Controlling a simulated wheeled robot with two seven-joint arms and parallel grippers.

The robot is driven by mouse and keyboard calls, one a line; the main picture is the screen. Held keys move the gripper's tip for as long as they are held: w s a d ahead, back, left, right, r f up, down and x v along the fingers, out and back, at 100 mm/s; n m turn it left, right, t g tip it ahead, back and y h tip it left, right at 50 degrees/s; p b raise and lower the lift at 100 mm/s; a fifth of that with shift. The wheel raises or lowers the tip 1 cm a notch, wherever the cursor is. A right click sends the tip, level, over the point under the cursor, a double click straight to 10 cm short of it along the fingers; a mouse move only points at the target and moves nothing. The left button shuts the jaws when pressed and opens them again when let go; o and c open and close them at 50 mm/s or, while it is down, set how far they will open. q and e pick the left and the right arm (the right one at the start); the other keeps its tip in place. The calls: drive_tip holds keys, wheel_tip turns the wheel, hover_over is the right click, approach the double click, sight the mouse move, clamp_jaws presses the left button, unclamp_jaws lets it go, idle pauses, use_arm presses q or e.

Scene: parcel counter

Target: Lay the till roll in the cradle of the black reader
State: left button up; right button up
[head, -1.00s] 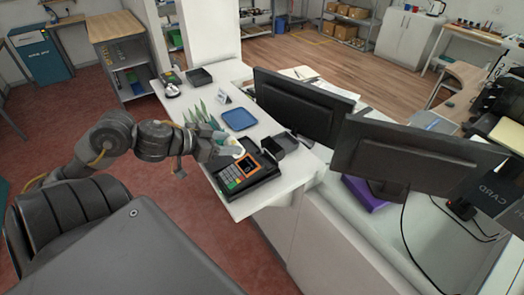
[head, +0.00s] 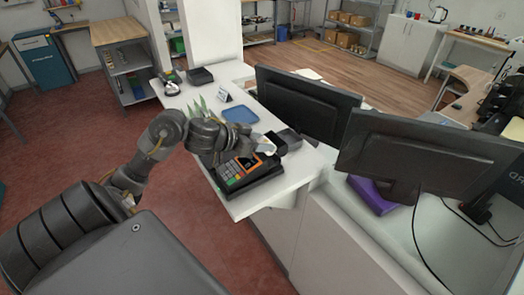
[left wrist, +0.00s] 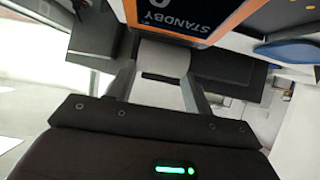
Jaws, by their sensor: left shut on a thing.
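The black reader (head: 248,180) lies on the white counter, its keypad and orange-framed screen facing up. In the left wrist view the screen (left wrist: 185,14) reads STANDBY, upside down. My left gripper (head: 266,148) is over the reader's far right part. It is shut on the white till roll (left wrist: 160,82), which sits between its two fingers. In the head view the arm and fingers hide most of the roll. I cannot tell whether the roll touches the reader. The cradle cannot be made out clearly. My right gripper is not in view.
A small black open box (head: 289,138) stands just right of the gripper. A blue tray (head: 240,115) and a plant (head: 201,106) are behind. Two monitors (head: 305,105) stand to the right. The counter's near corner is clear.

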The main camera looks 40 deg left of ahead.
use_arm(q)
drive_tip(key=shift+w+d+f, duration=0.1)
drive_tip(key=shift+w+f, duration=0.05)
drive_tip(key=shift+f, duration=0.15)
wheel_tip(320, 180, down, 3)
drive_tip(key=shift+w+f, duration=0.1)
drive_tip(key=shift+f, duration=0.1)
